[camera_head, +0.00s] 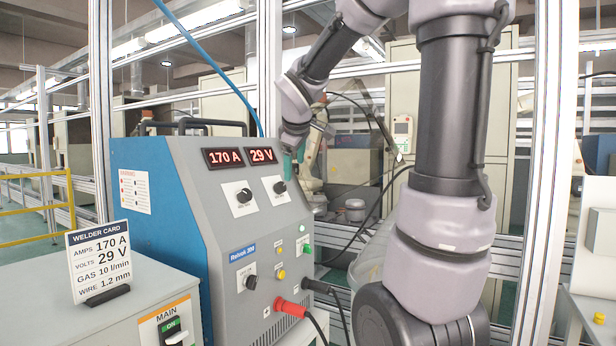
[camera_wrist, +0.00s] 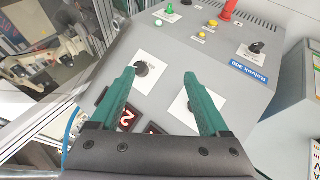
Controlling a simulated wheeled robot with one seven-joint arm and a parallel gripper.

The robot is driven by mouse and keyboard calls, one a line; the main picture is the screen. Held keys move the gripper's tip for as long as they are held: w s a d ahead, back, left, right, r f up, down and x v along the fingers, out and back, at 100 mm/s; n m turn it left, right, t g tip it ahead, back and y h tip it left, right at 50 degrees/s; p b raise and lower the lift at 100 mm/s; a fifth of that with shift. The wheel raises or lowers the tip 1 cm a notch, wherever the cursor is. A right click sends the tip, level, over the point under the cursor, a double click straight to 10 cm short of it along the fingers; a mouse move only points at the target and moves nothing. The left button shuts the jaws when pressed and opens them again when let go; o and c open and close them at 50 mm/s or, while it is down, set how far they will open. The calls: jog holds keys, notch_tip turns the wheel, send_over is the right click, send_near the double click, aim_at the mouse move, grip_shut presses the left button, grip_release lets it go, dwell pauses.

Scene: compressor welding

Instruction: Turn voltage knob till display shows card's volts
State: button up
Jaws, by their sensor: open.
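The welder's voltage display (camera_head: 261,155) reads 29 V. The welder card (camera_head: 98,258) also says 29 V, along with 170 A. The voltage knob (camera_head: 280,187) is a black knob on a white plate below that display. In the wrist view, which is turned over, the voltage knob (camera_wrist: 142,69) shows just beside the left finger's tip, between the fingers. My gripper (camera_head: 299,156) is by the panel's right edge in the head view. In the wrist view, my gripper (camera_wrist: 160,76) has its teal fingers spread wide, with nothing held. Whether a finger touches the panel is unclear.
The amps display (camera_head: 223,158) reads 170 A, with the amps knob (camera_head: 243,195) below it. In the wrist view, the right finger partly hides that knob. Lower on the panel are a third knob (camera_head: 250,282), coloured buttons and a red cable plug (camera_head: 290,307).

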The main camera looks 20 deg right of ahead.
jog(key=s+a+m+y, duration=0.1)
jog(key=s+m, duration=0.3)
jog(key=s, duration=0.3)
jog(key=s+a+f+m+y, duration=0.1)
jog(key=s+m, duration=0.3)
jog(key=s, duration=0.4)
jog(key=shift+a+f+g, duration=0.25)
jog(key=shift+f+g, duration=0.05)
jog(key=shift+g, duration=0.1)
jog(key=s+a+f+m+y, duration=0.2)
jog(key=s+a+m, duration=0.1)
jog(key=s, duration=0.4)
jog(key=shift+m, duration=0.9)
jog(key=shift+s+d, duration=0.1)
dwell(0.9)
